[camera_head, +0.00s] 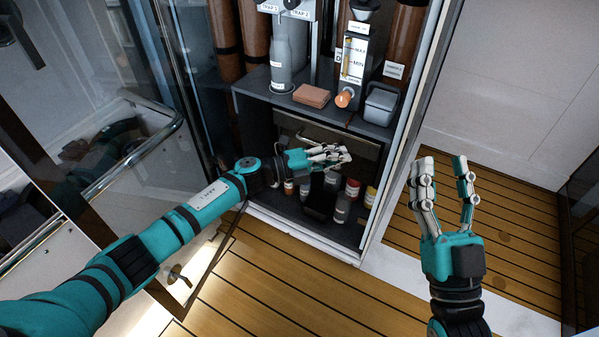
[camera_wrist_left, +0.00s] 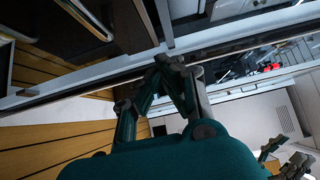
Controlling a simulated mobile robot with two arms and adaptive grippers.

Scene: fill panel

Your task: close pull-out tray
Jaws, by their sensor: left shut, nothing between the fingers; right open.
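The cabinet's lower compartment has a dark pull-out tray (camera_head: 362,146) under the grey shelf, with a pale bar handle (camera_head: 312,138) along it. How far the tray stands out is hard to tell. My left gripper (camera_head: 345,154) is shut and empty in front of the tray, over the bottles, and hides part of it. I cannot tell if it touches the tray. In the left wrist view its fingers (camera_wrist_left: 172,66) come together near a metal-edged frame. My right gripper (camera_head: 442,163) is open and empty, to the right of the cabinet, with fingers pointing up.
Several bottles (camera_head: 342,208) stand in the cabinet bottom. The shelf above holds a grey bottle (camera_head: 280,62), a brown block (camera_head: 311,95) and a grey container (camera_head: 380,104). A glass door (camera_head: 120,120) with a metal rail is at left. Wooden floor (camera_head: 275,275) is clear in front.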

